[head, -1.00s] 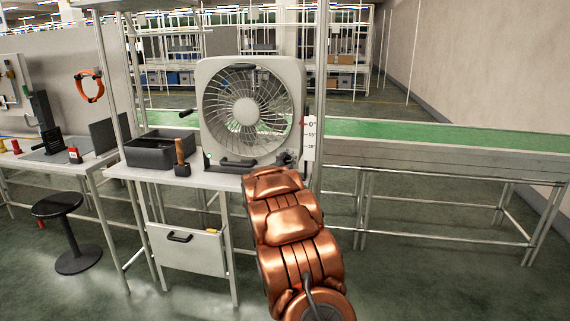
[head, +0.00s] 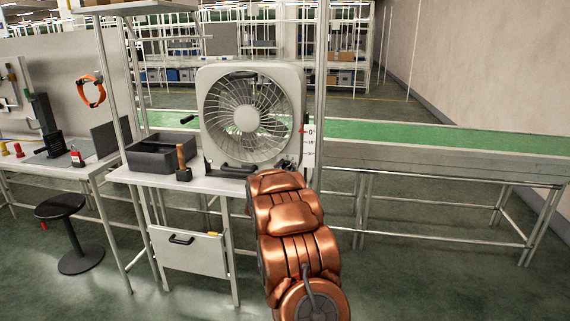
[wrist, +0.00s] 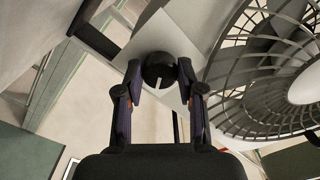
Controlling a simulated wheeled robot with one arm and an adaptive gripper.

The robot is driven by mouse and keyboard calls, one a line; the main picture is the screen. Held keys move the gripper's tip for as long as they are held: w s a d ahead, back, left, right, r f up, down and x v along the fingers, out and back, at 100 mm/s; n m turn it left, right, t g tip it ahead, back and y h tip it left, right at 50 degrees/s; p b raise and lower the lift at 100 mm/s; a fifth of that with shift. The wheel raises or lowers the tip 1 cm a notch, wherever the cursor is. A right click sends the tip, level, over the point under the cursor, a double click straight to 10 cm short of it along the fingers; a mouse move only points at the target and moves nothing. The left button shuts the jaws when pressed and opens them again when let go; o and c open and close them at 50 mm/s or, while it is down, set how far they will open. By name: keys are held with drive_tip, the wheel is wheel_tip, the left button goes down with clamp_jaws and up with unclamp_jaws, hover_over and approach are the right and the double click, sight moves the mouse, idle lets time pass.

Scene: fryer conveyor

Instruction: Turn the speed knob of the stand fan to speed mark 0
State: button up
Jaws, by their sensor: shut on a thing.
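The stand fan (head: 294,80), a pale box with a round grille, stands on a light workbench (head: 218,184). It also shows at the right of the wrist view (wrist: 256,62). Its speed knob (wrist: 160,62) is dark and round with a white pointer line, which runs downward in the wrist view. My gripper (wrist: 159,76) is shut on the knob, one finger at each side. In the head view my copper arm reaches to the fan's lower right corner and covers the knob. The speed marks cannot be read.
A tilt scale plate (head: 310,146) with a red pointer near 0° stands right of the fan. A dark bin (head: 160,155) and a wooden-handled tool (head: 182,160) lie left of it. A green conveyor (head: 430,136) runs behind on the right. A stool (head: 80,240) stands left.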

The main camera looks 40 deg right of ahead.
drive_tip(key=n+p, duration=0.2)
drive_tip(key=shift+n, duration=0.4)
drive_tip(key=n+p, duration=0.6)
drive_tip(key=n, duration=0.2)
drive_tip(key=shift+p, duration=0.3)
drive_tip(key=shift+n, duration=0.4)
drive_tip(key=o, duration=1.1)
drive_tip(key=shift+o, duration=0.2)
drive_tip(key=v, duration=1.2)
